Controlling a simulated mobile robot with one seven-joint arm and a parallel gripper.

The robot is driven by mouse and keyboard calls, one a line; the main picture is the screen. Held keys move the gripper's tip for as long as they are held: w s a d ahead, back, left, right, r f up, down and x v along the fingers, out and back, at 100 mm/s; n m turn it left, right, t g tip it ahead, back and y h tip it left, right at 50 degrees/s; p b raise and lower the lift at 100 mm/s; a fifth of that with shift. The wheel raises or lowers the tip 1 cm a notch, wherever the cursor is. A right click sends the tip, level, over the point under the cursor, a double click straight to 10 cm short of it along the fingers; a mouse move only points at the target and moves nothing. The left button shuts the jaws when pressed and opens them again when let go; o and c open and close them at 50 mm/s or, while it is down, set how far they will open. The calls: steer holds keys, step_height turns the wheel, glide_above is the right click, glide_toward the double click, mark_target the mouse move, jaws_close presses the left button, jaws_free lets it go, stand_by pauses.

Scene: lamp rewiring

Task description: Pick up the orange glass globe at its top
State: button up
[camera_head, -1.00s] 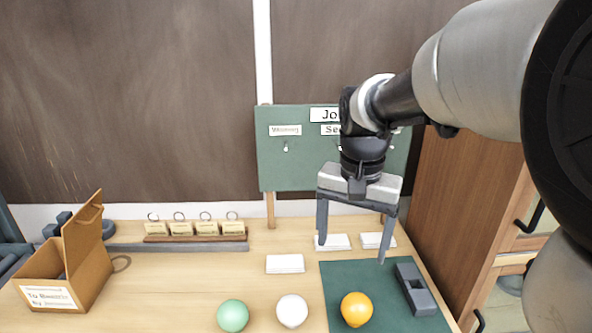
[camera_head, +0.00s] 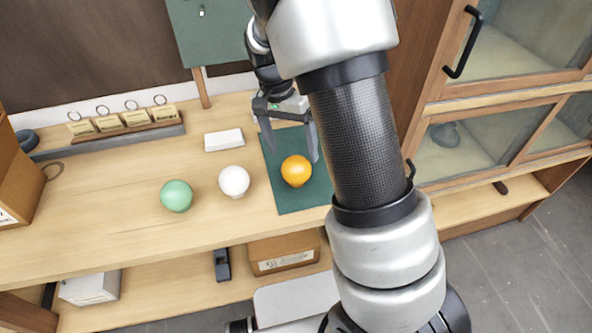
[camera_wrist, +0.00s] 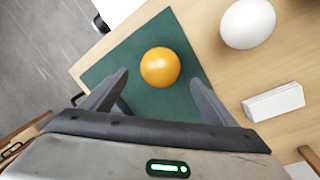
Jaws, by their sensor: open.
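The orange glass globe (camera_head: 296,171) sits on a dark green mat (camera_head: 290,200) near the front of the wooden bench. It also shows in the wrist view (camera_wrist: 160,67), ahead of the fingertips and between their lines. My gripper (camera_head: 292,152) is open and empty, with its fingers pointing down just behind and above the globe in the head view. In the wrist view my gripper (camera_wrist: 158,80) has its fingers spread wide, and neither finger visibly touches the globe. The globe's top is uncovered.
A white globe (camera_head: 234,181) and a green globe (camera_head: 176,196) stand left of the mat. A white block (camera_head: 224,140) lies behind them. A rack of tags (camera_head: 125,124) stands at the back left. A cabinet (camera_head: 500,100) is on the right.

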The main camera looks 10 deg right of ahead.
mark_target(294, 158)
steer(key=f, duration=0.4)
steer(key=s+f, duration=0.1)
steer(key=f, duration=0.1)
steer(key=shift+d+f, duration=0.2)
steer(key=shift+d, duration=0.15)
steer(key=c, duration=1.2)
